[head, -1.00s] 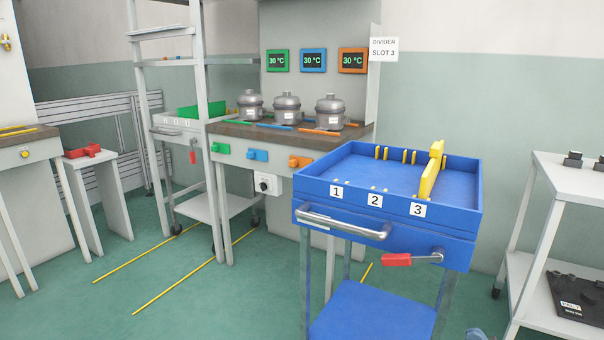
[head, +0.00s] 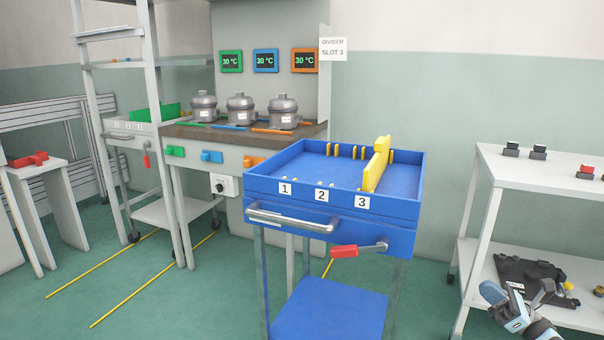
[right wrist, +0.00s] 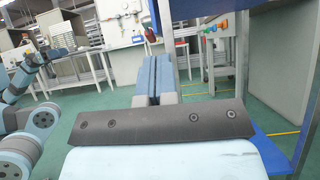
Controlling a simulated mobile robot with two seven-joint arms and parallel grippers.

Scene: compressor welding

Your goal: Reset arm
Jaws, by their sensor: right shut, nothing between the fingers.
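My right gripper (head: 541,292) is low at the right of the head view, in front of the white shelf unit. In the right wrist view its two blue-grey fingers (right wrist: 154,82) lie together, shut and empty, clear of any object. My left gripper is outside the head view. Links of my other arm (right wrist: 35,120) show at the left of the right wrist view; its far end is too small to judge.
A blue trolley (head: 400,208) with a yellow divider (head: 376,168) at slot 3 stands in the middle. The white shelf unit (head: 560,180) is at the right. Compressors (head: 283,110) sit on the bench behind. Green floor (head: 190,310) is free at the left front.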

